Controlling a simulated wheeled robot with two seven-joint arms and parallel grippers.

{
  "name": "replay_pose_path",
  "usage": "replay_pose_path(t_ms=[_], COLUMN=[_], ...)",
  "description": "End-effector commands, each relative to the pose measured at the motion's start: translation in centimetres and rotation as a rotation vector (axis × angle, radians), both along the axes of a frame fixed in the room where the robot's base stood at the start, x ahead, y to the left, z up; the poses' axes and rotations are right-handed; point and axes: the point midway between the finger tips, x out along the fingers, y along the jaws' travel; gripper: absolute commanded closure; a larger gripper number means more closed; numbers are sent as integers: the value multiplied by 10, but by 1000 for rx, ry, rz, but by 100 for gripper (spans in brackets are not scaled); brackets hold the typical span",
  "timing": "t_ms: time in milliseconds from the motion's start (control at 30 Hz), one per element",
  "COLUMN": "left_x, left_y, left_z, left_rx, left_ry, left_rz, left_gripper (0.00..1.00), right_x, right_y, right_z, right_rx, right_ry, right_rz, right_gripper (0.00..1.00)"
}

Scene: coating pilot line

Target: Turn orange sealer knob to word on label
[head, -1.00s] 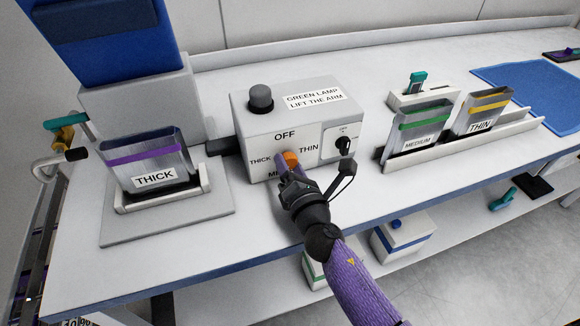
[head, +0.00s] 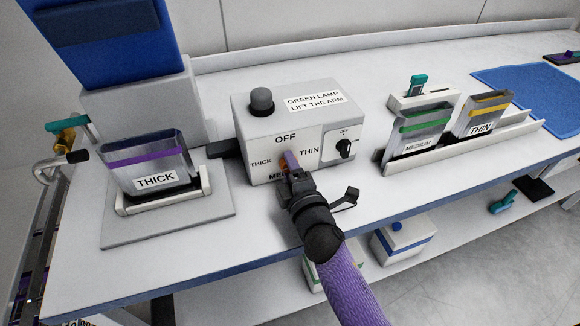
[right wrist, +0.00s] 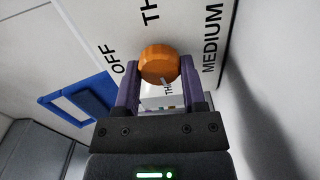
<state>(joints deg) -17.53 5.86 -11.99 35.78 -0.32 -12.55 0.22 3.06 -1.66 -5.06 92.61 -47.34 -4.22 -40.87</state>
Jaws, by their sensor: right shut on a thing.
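The sealer box (head: 265,125) stands on the bench. Its front has OFF at the top, THICK at left, THIN at right and MEDIUM, partly hidden, below. My right gripper (head: 290,162) is shut on the orange knob (right wrist: 160,62), a finger on each side. In the head view the gripper mostly hides the knob. In the right wrist view a pale mark on the knob's lower edge faces the partly hidden word starting TH. Beside the sealer, a clear pouch (head: 150,162) with a purple band bears a THICK label (head: 156,180). My left gripper is not in view.
A black dial (head: 344,149) sits right of the knob. A dark lamp (head: 261,100) and a label reading GREEN LAMP LIFT THE ARM (head: 315,101) are on top. MEDIUM (head: 420,130) and THIN (head: 483,115) pouches stand in a rack at right. Bench front is clear.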

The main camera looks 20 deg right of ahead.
Motion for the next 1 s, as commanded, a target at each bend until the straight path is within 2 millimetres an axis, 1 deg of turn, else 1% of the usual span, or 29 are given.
replay_pose_path(t_ms=[200, 400, 933, 967, 1000], left_x=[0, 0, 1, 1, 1], left_y=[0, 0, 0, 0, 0], left_z=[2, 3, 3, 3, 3], left_rx=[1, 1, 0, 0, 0], left_ry=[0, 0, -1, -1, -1], left_rz=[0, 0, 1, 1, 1], left_gripper=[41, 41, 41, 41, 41], right_x=[0, 0, 0, 0, 0], right_y=[0, 0, 0, 0, 0], right_z=[-1, -1, -1, -1, -1], right_rx=[106, 160, 182, 182, 181], right_ry=[7, 9, 10, 10, 9], right_rz=[-1, -2, -2, -2, -2], right_gripper=[100, 100, 100, 43, 34])
